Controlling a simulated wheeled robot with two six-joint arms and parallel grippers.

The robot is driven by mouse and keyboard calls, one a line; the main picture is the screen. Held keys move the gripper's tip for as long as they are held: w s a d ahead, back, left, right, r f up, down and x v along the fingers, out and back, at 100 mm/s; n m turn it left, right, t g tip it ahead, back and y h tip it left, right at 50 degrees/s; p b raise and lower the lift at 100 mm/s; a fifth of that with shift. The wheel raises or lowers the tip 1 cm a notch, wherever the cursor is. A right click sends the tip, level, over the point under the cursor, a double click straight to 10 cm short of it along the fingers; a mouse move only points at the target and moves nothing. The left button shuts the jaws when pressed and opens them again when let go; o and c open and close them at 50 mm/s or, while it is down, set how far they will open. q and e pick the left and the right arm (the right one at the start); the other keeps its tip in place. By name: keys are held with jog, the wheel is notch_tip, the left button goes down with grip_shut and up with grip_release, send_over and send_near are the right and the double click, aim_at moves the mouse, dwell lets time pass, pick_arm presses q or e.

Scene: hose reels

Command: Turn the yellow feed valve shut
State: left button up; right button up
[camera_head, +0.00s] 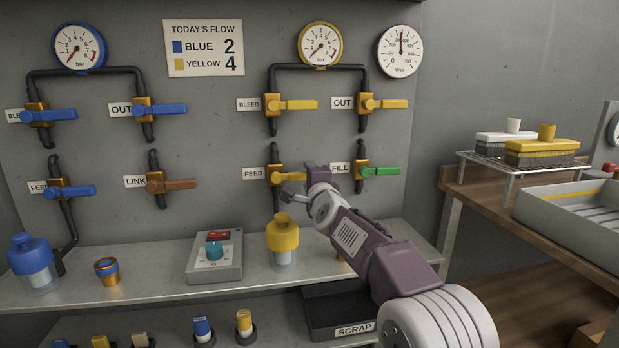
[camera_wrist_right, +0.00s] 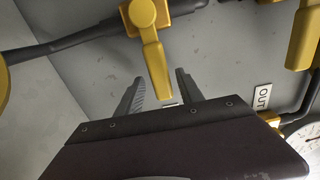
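The yellow feed valve (camera_head: 276,174) is on the wall beside the FEED label (camera_head: 254,173). Its yellow handle (camera_head: 292,177) sticks out sideways to the right, across the upright pipe. In the right wrist view the handle (camera_wrist_right: 155,70) hangs down from the valve body (camera_wrist_right: 147,14), with its end at the gap between my fingers. My right gripper (camera_head: 293,191) is open, its fingers (camera_wrist_right: 162,92) apart on either side of the handle's end; I see no clear contact. My left gripper is not in view.
The yellow bottle (camera_head: 283,236) stands on the shelf (camera_head: 130,287) below the valve. The green FILL handle (camera_head: 381,171) is just right of my gripper, and the yellow BLEED handle (camera_head: 297,104) is above. A grey control box (camera_head: 215,257) stands at left on the shelf.

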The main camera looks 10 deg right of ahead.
jog(key=shift+r, duration=0.1)
jog(key=shift+s, duration=0.25)
jog(key=s+b, duration=0.1)
jog(key=s, duration=0.7)
jog(key=shift+s+d, duration=0.15)
jog(key=shift+s, duration=0.15)
